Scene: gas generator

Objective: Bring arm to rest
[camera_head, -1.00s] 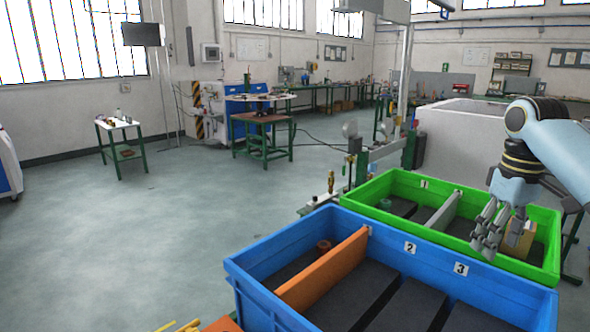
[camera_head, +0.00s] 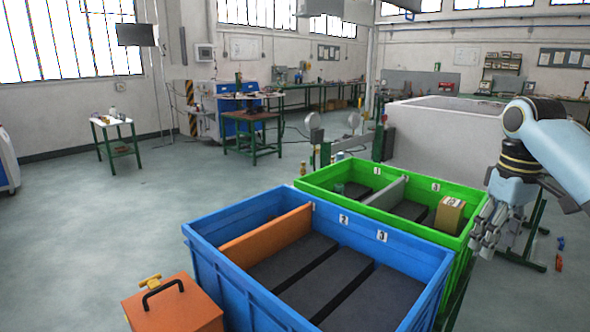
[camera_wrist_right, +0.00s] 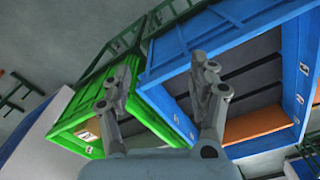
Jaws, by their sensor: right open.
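My right gripper (camera_head: 482,240) is open and empty at the right side of the head view, in front of the green bin's right end. In the right wrist view its fingers (camera_wrist_right: 160,75) are spread apart with nothing between them, and both bins lie beyond. My left gripper is not in view. A tan box (camera_head: 449,214) stands in the right end of the green bin (camera_head: 400,179), apart from the fingers. It also shows small in the right wrist view (camera_wrist_right: 87,136).
A blue bin (camera_head: 345,232) with an orange divider (camera_head: 265,236) stands nearest. An orange box (camera_head: 172,306) with a black handle is at the lower left. A large pale block (camera_head: 440,140) stands behind the green bin. The floor at left is open.

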